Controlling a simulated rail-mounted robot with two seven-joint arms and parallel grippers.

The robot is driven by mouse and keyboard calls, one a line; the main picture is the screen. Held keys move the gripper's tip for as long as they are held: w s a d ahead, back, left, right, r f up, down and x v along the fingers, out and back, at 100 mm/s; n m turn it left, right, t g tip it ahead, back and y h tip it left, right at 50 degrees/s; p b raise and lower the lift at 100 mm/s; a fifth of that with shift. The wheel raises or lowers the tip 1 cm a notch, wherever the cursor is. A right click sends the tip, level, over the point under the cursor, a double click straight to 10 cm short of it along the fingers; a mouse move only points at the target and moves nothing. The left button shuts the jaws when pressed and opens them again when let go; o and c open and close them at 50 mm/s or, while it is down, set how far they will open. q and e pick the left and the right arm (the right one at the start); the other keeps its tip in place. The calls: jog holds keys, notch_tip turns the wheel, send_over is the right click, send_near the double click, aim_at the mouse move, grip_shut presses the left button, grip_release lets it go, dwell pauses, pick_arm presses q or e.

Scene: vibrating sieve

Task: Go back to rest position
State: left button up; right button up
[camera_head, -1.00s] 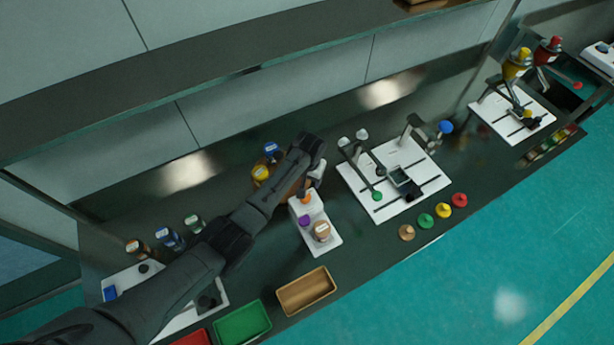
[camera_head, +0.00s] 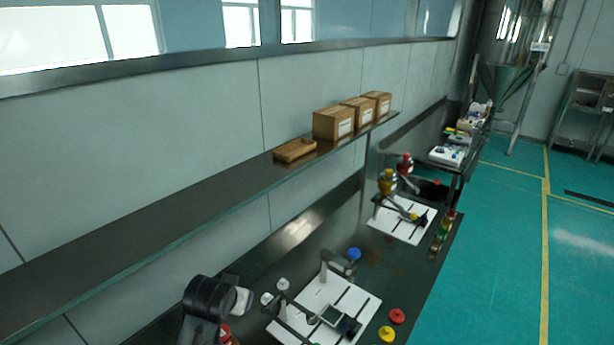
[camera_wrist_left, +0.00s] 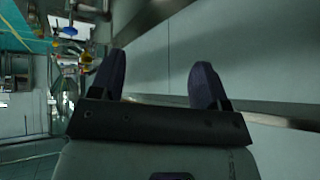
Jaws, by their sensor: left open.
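My left gripper (camera_wrist_left: 157,82) shows in the left wrist view with its two dark fingers well apart and nothing between them. The fingers point along the grey wall panels, clear of any object. In the head view a dark part of my left arm (camera_head: 210,298) rises at the bottom, left of the middle, over the bench edge area; the fingers cannot be made out there. My right gripper is in neither view.
A white board with a sieve device (camera_head: 358,300) stands on the dark bench, with red (camera_head: 397,316) and yellow (camera_head: 387,334) knobs beside it. Another white board (camera_head: 385,222) stands farther back. A shelf (camera_head: 165,229) along the wall holds cardboard boxes (camera_head: 333,123) and a wooden tray (camera_head: 295,150).

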pick_arm(q)
jog(key=s+a+r+t+p, duration=0.1)
jog(key=s+r+p, duration=0.15)
jog(key=s, duration=0.75)
jog(key=s+a+r+t+p, duration=0.1)
jog(key=s+a+r+p, duration=0.15)
jog(key=s, duration=0.65)
jog(key=s+f+g+p, duration=0.3)
jog(key=s+f, duration=0.2)
jog(key=s, duration=0.7)
jog(key=s+f+g+p, duration=0.3)
jog(key=s+f, duration=0.3)
jog(key=s, duration=0.6)
jog(key=shift+a+n, duration=0.3)
jog(key=shift+a, duration=0.05)
jog(key=shift+w, duration=0.15)
